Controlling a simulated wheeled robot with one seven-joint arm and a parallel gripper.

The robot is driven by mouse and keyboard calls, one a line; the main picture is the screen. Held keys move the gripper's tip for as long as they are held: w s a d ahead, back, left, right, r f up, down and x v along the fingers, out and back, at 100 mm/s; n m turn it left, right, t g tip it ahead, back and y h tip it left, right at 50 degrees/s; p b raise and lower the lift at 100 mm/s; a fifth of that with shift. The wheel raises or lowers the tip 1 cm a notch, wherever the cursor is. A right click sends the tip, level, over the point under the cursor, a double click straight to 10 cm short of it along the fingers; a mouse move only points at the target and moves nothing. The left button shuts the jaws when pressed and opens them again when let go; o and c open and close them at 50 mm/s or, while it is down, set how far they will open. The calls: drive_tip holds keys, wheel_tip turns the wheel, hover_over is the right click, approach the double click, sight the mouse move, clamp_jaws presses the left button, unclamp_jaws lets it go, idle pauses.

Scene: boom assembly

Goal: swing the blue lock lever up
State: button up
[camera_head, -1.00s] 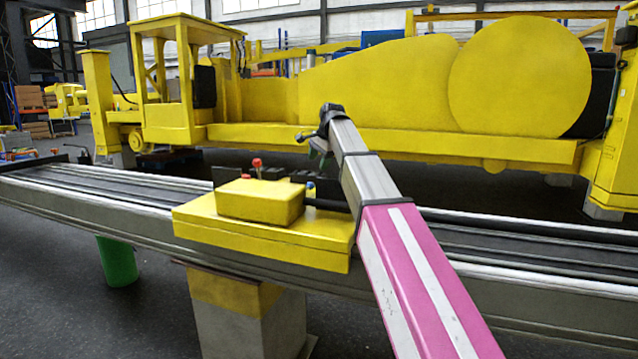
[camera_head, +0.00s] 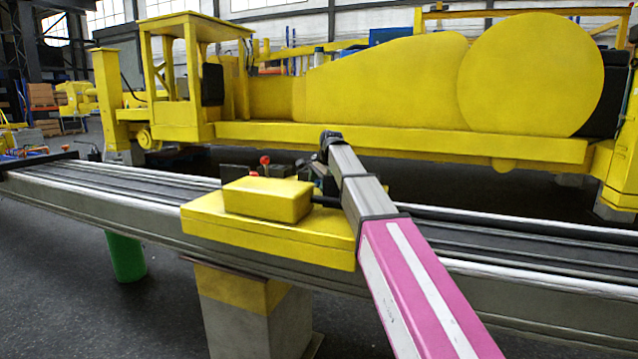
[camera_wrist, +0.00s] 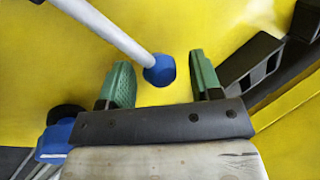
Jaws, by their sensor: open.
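In the wrist view, the lock lever shows as a pale metal rod ending in a blue knob (camera_wrist: 160,70). The rod runs from the knob to the upper left. My gripper (camera_wrist: 159,64) is open, with one green finger on each side of the knob in the picture. A gap shows on both sides, so I see no contact. I cannot tell whether the knob is at the depth of the fingertips. In the head view, my arm largely hides the gripper and lever behind the yellow carriage (camera_head: 305,243).
A red knob (camera_head: 265,160) stands behind the yellow block on the carriage, left of my arm. The grey rail (camera_head: 470,238) runs across, with the large yellow machine (camera_head: 380,85) behind. Another blue part (camera_wrist: 56,138) is at lower left in the wrist view.

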sight(316, 185)
clamp_jaws()
drive_tip(key=shift+r, duration=0.1)
drive_tip(key=shift+s+a+r+n+t+h, duration=0.15)
drive_tip(key=shift+s+r+t+h, duration=0.1)
drive_tip(key=shift+r+t, duration=0.45)
drive_tip(key=shift+s+d+r+n+t+h, duration=0.15)
drive_tip(key=shift+s+r+t, duration=0.1)
drive_tip(key=shift+r+t, duration=0.4)
drive_tip(key=shift+s+a+r+n+t+h, duration=0.2)
drive_tip(key=shift+s+r+t, duration=0.1)
drive_tip(key=shift+r+t, duration=0.35)
drive_tip(key=shift+s+a+r+n+t+h, duration=0.15)
drive_tip(key=shift+s+r+t, duration=0.25)
drive_tip(key=shift+t, duration=0.45)
drive_tip(key=shift+s+a+r+n+t+h, duration=0.15)
drive_tip(key=shift+s+r+t+h, duration=0.1)
drive_tip(key=shift+r+t, duration=0.45)
